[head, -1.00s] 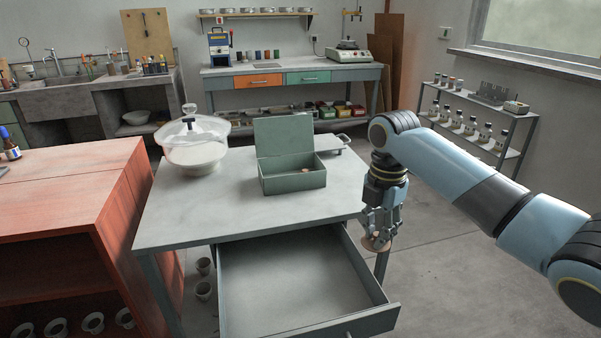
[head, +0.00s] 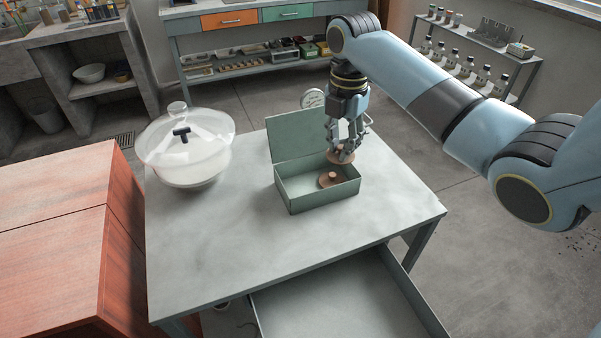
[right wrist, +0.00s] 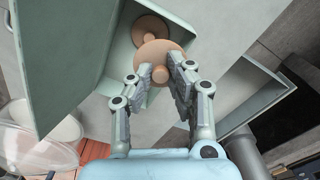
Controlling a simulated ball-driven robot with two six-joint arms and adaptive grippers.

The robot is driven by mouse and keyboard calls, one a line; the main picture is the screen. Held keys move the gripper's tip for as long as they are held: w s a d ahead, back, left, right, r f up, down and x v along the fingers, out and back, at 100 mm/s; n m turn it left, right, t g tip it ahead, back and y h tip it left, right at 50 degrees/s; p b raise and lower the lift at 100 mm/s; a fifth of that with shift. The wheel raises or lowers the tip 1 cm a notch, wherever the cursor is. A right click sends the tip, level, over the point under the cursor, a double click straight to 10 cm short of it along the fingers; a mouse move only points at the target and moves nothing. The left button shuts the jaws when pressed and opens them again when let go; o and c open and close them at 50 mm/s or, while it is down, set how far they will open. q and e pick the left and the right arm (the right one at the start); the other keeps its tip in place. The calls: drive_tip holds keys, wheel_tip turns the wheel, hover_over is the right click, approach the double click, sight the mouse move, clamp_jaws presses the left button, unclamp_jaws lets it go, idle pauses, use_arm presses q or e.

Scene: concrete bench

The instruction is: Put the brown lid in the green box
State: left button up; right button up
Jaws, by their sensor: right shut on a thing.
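My right gripper (head: 345,152) is shut on a brown lid (head: 341,157), holding it above the right back part of the open green box (head: 306,200). The held lid, with a small knob, also shows between the fingers in the right wrist view (right wrist: 172,48). A second brown lid with a knob (head: 328,181) lies inside the box; it also shows in the right wrist view (right wrist: 150,27). The box's hinged cover (head: 292,137) stands up at its back left. My left gripper is not in view.
The box stands on a grey bench (head: 230,250) with free room around it. A glass desiccator (head: 190,150) stands at the bench's left. A drawer (head: 340,300) is pulled open below the front edge. A round dial (head: 313,97) shows behind the box.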

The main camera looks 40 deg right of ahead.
hover_over(300, 192)
drive_tip(key=f, duration=0.4)
drive_tip(key=shift+s+d+f, duration=0.1)
drive_tip(key=shift+d+f, duration=0.2)
drive_tip(key=shift+d, duration=0.05)
drive_tip(key=shift+a+f, duration=0.35)
drive_tip(key=shift+f, duration=0.1)
wheel_tip(300, 192, down, 3)
drive_tip(key=shift+f, duration=0.2)
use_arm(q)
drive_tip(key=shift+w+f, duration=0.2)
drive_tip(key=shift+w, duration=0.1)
use_arm(e)
drive_tip(key=shift+f, duration=0.1)
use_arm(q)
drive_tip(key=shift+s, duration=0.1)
use_arm(e)
drive_tip(key=o, duration=0.8)
drive_tip(key=shift+f+b, duration=0.15)
drive_tip(key=shift+b, duration=0.15)
